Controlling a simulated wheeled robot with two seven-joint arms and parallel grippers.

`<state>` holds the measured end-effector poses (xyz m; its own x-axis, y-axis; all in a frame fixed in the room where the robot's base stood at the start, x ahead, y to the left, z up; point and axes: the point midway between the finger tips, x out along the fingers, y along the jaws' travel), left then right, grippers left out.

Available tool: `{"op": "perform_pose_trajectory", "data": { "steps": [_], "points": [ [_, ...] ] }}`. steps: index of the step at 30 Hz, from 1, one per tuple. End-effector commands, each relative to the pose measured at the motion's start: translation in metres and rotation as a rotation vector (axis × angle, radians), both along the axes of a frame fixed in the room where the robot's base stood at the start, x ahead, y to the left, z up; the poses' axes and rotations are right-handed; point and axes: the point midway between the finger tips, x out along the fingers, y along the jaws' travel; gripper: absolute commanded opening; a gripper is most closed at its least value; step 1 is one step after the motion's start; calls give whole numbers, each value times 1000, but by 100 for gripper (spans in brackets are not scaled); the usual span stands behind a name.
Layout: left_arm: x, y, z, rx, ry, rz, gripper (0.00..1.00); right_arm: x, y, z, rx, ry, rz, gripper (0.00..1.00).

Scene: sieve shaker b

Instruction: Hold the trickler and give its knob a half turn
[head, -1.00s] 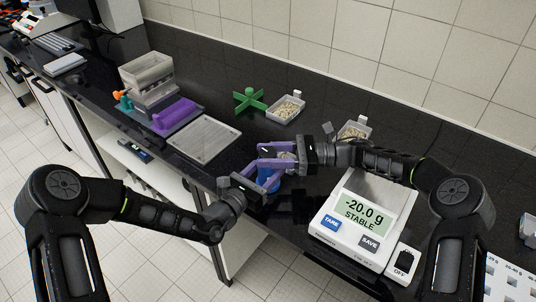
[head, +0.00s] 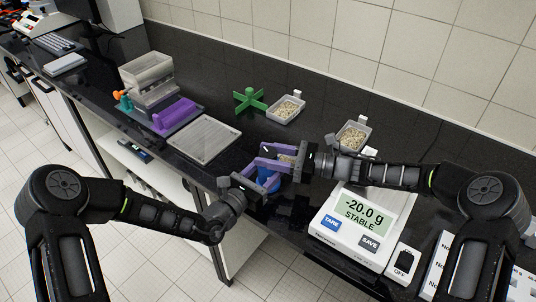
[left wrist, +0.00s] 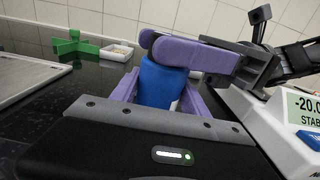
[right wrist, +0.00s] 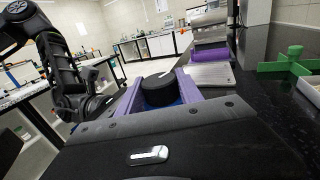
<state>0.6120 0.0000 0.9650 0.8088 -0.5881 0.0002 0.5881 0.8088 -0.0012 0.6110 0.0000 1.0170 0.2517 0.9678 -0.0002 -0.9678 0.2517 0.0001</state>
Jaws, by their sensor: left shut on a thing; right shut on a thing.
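The trickler's blue body (head: 268,181) stands between the purple fingers of my left gripper (head: 259,178), which is shut on it. In the left wrist view the blue body (left wrist: 160,82) looks upright. My right gripper (head: 283,162) comes in from the right above it, shut on the trickler's black knob. The knob (right wrist: 158,89) shows between the purple fingers in the right wrist view, with a white mark on its top. In the head view the fingers mostly hide the knob.
A balance (head: 353,218) reading -20.0 g stands just right of the grippers. Two small trays of pellets (head: 287,109) (head: 352,136) and a green cross-shaped piece (head: 249,100) lie behind. A flat grey tray (head: 204,139) is to the left. The counter's front edge is close.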

Motion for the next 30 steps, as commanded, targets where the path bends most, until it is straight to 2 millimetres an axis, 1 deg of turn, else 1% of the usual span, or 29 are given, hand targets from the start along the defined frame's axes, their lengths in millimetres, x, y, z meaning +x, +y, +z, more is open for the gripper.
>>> {"op": "perform_pose_trajectory", "data": {
  "steps": [1, 2, 9, 17, 20, 23, 26, 30],
  "points": [
    [0, 0, -1, 4, 0, -1, 0, 1, 0, 1, 1, -1, -2, 2],
    [0, 0, -1, 4, 0, -1, 0, 1, 0, 1, 1, -1, -2, 45],
    [0, 0, -1, 3, 0, -1, 0, 0, 0, 0, 0, 0, 0, 65],
    [0, 0, -1, 3, 0, 0, 0, 0, 0, 1, 0, 0, 1, 65],
    [0, 0, -1, 3, 0, 0, 0, 0, 0, 5, 0, -1, 1, 65],
    [0, 0, -1, 3, 0, 0, 0, 0, 0, 14, -2, -3, 2, 65],
    [0, 0, -1, 3, 0, 0, 0, 0, 0, 29, -1, -4, 2, 65],
    [0, 0, -1, 3, 0, 0, 0, 0, 0, 56, -2, -5, 2, 65]
  ]
}}
